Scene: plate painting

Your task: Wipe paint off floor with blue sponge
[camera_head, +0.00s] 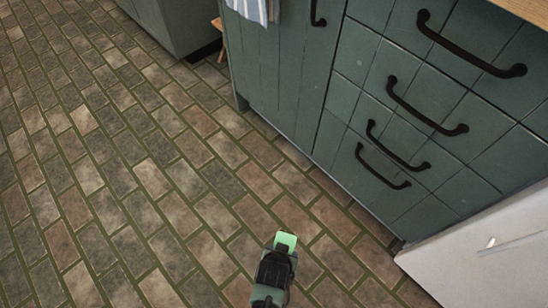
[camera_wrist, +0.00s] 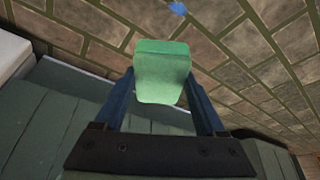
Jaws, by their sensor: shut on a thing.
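My gripper (camera_head: 277,254) is at the bottom middle of the head view, above the brick floor (camera_head: 150,180). It is shut on a light green sponge (camera_head: 286,239); it looks green, not blue. In the wrist view the sponge (camera_wrist: 160,72) sits between the two dark fingers of my gripper (camera_wrist: 160,84) and sticks out past their tips. A small blue patch (camera_wrist: 178,8), likely paint, lies on the brick floor (camera_wrist: 235,50) at the top edge of the wrist view, apart from the sponge. I cannot make out this patch in the head view.
Green drawers (camera_head: 440,110) with black handles stand right of my gripper, with a green cabinet door (camera_head: 275,75) beside them. A white panel (camera_head: 485,255) is at the lower right. A striped cloth (camera_head: 250,10) hangs at the top. The floor to the left is clear.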

